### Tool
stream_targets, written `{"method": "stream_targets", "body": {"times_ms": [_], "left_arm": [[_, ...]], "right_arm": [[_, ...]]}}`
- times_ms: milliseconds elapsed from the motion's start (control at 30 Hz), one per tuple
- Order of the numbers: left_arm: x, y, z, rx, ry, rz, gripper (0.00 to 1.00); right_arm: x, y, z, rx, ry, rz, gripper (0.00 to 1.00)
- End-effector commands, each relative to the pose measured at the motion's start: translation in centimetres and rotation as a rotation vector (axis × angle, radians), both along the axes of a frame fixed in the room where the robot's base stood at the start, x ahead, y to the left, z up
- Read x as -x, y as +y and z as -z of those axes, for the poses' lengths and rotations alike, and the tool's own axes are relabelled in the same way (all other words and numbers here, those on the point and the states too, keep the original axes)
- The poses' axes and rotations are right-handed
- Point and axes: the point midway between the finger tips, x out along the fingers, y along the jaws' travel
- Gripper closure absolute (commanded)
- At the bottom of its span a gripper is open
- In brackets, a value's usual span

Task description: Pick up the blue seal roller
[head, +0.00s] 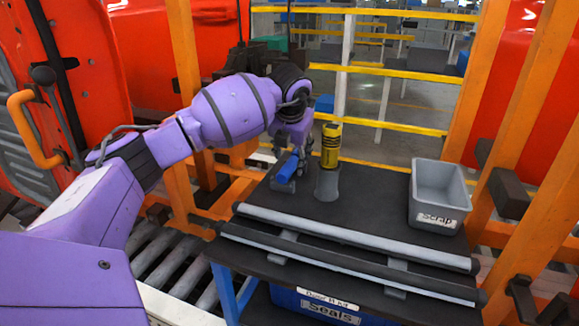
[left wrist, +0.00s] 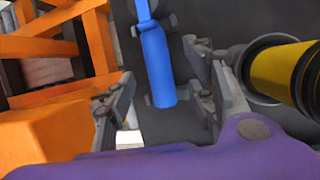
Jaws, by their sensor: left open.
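The blue seal roller (head: 287,168) lies at the back left of the dark-topped cart (head: 365,202). In the left wrist view the roller's blue handle (left wrist: 158,65) points toward the gripper, between the two fingers in the picture. My left gripper (head: 292,145) is just above and behind the roller in the head view, partly hidden by its own wrist. In the wrist view its fingers (left wrist: 157,82) are apart, with nothing clamped between them. I cannot tell how much height separates them from the handle. My right gripper is in neither view.
A yellow and black cylinder (head: 330,143) stands in a grey holder (head: 327,184) close right of the roller. A grey scrap bin (head: 440,185) stands at the right. Two long grey seal strips (head: 350,237) lie across the front. Orange posts (head: 183,90) flank the cart.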

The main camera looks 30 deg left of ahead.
Motion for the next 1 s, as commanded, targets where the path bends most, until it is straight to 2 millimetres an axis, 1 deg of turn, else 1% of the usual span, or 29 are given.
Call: {"method": "stream_targets", "body": {"times_ms": [167, 233, 333, 1000], "left_arm": [[-0.6, 0.8, 2.3, 0.001, 0.0, -0.002, 0.5], [-1.0, 1.0, 3.2, 0.001, -0.003, -0.001, 0.5], [-1.3, 1.2, 4.0, 0.0, -0.001, -0.001, 0.5], [-1.4, 1.3, 4.6, -0.001, -0.002, 0.0, 0.5]], "right_arm": [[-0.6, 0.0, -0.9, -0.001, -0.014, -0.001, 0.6], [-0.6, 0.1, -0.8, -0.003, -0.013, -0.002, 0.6], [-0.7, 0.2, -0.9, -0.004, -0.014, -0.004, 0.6], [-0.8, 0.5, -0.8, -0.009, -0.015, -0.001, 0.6]]}}
